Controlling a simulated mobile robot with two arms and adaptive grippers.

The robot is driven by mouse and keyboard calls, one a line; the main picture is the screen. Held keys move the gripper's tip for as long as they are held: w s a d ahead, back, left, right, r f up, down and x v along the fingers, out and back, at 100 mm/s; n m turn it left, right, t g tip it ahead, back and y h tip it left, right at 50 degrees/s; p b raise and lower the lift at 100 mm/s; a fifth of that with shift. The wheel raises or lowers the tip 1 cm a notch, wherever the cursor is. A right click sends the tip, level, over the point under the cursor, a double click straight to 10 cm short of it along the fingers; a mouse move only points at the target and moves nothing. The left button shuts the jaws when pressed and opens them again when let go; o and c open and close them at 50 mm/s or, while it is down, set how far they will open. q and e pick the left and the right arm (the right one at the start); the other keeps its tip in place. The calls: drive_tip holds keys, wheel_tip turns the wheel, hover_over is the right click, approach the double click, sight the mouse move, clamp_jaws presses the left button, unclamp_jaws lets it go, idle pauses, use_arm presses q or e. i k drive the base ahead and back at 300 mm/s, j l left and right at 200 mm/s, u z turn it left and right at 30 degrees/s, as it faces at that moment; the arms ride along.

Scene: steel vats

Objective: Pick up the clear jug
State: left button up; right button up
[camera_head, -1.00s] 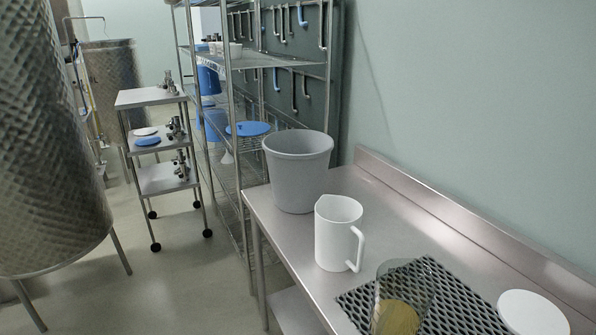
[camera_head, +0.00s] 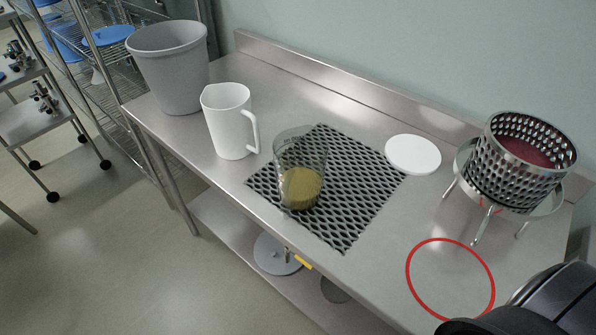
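The clear jug (camera_head: 300,170) stands upright on a black mesh mat (camera_head: 352,205) on the steel table. It is see-through, with yellowish contents in its lower part. No gripper touches it. A dark part of my own arm (camera_head: 555,305) shows at the bottom right corner, well apart from the jug. No gripper fingers show in this view.
A white jug (camera_head: 228,125) stands just left of the clear jug, with a grey bucket (camera_head: 175,75) behind it. A white disc (camera_head: 413,154) lies right of the mat. A perforated steel basket (camera_head: 510,160) stands on legs at right. A red ring (camera_head: 412,285) marks the front right table.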

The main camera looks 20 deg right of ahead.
sight(300, 154)
drive_tip(key=z, duration=0.65)
drive_tip(key=i+j+z, duration=0.1)
drive_tip(key=j+z, duration=0.8)
drive_tip(key=j, duration=0.25)
drive_tip(key=j+z, duration=0.4)
drive_tip(key=j, duration=0.15)
